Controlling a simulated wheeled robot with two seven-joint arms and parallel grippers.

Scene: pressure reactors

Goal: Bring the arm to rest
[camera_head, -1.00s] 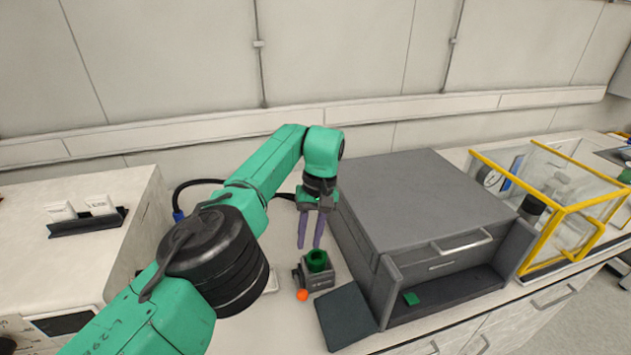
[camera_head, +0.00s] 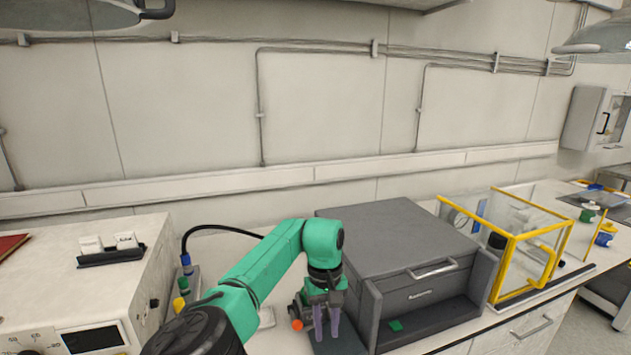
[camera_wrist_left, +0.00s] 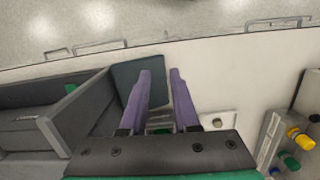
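My left arm comes in from the lower left of the head view, its elbow bent and its hand pointing down. My left gripper (camera_head: 326,334) has purple fingers, set apart with nothing held between them. It hangs over the dark flat plate (camera_head: 346,345), close to the front left of the grey box unit. The wrist view also shows the gripper (camera_wrist_left: 161,76) open, with the dark plate (camera_wrist_left: 126,80) beyond the fingers. A small device with an orange knob (camera_head: 297,325) stands just left of the gripper and is partly hidden by it. My right gripper is not in view.
The grey box unit (camera_head: 397,245) with a drawer handle stands to the right. A small green piece (camera_head: 395,326) lies in its low front bay. A yellow-framed clear case (camera_head: 515,240) is further right. A white instrument (camera_head: 95,275) is at the left. Wall is behind.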

